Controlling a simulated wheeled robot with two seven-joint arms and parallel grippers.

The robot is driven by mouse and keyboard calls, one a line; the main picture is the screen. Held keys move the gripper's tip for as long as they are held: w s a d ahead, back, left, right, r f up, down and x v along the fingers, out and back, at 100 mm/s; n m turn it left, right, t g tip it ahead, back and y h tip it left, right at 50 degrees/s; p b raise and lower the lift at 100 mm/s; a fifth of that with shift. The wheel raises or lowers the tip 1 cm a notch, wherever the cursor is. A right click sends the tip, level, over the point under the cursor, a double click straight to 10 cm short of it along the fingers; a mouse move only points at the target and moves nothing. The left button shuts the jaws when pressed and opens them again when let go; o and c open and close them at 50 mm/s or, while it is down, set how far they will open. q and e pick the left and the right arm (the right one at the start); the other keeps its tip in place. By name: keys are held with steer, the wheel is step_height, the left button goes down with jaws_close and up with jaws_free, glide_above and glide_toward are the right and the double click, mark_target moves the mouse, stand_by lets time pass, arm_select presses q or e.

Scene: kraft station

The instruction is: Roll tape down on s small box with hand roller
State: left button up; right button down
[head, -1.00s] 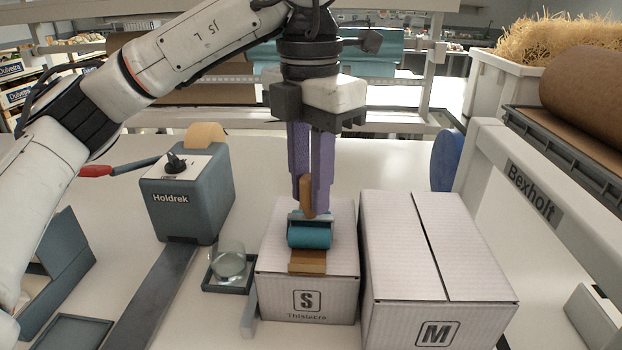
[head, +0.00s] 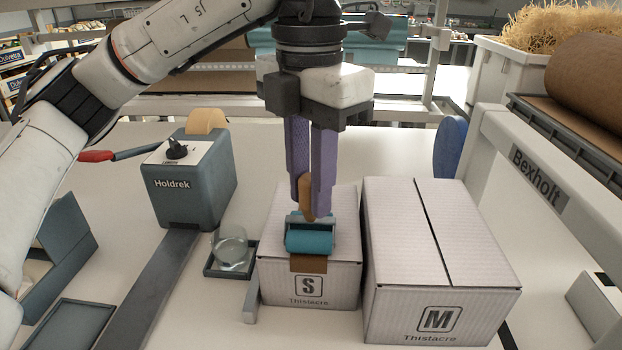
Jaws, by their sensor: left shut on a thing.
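The small box (head: 275,276), marked S, stands closed on the white table. A strip of brown tape (head: 309,264) lies on its top and hangs a little over the front edge. My left gripper (head: 312,205) points down above the box and is shut on the wooden handle of the hand roller (head: 309,238). The roller's teal cylinder rests on the tape near the front edge of the box top. The tape behind the roller is mostly hidden by the roller and gripper. My right gripper is not in view.
A larger box (head: 440,270) marked M stands close on the right. A white Bexholt frame (head: 535,170) stands at the right.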

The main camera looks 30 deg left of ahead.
arm_select(q)
steer(key=shift+s+d, duration=0.35)
steer(key=shift+s, duration=0.35)
step_height(320, 180, up, 4)
steer(key=p, duration=0.4)
steer(key=shift+r, duration=1)
